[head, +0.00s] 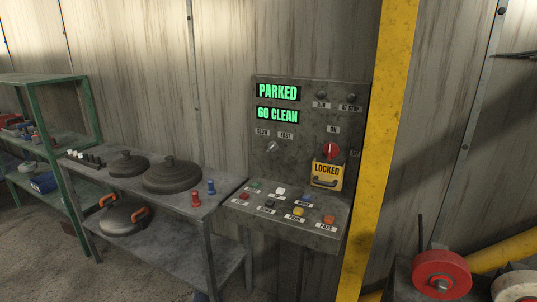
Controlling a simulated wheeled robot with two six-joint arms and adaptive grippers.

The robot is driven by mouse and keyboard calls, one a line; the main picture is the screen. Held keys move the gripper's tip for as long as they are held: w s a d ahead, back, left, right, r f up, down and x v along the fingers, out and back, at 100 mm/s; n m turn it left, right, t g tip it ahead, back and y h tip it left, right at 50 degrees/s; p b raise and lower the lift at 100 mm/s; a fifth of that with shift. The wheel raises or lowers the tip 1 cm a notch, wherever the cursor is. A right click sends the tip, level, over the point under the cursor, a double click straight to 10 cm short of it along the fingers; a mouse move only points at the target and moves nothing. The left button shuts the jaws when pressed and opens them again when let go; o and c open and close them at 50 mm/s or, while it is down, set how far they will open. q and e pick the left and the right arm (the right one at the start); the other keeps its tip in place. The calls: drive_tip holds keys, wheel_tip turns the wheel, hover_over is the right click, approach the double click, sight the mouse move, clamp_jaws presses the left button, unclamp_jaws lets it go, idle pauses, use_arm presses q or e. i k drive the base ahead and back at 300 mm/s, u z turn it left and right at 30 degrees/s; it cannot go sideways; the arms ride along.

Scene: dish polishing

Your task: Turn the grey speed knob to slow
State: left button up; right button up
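The grey speed knob (271,146) is on the upright face of the control panel (310,100), low on its left side. It sits below the labels SLOW (263,133) and FAST (286,136). It is small in the head view, and its pointer looks tilted toward the upper right, but I cannot tell its setting for certain. Neither of my grippers shows in the head view, and nothing touches the knob.
Green displays (278,91) read PARKED and 60 CLEAN. A red knob (331,150) sits above a yellow LOCKED cover (327,176). Several coloured buttons are on the sloped desk (255,219). A workbench (150,205) stands left, a yellow post (385,140) right, a red wheel (442,273) lower right.

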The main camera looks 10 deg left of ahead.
sight(273, 146)
drive_tip(key=z, duration=0.35)
drive_tip(key=i, duration=0.9)
drive_tip(key=z, duration=0.1)
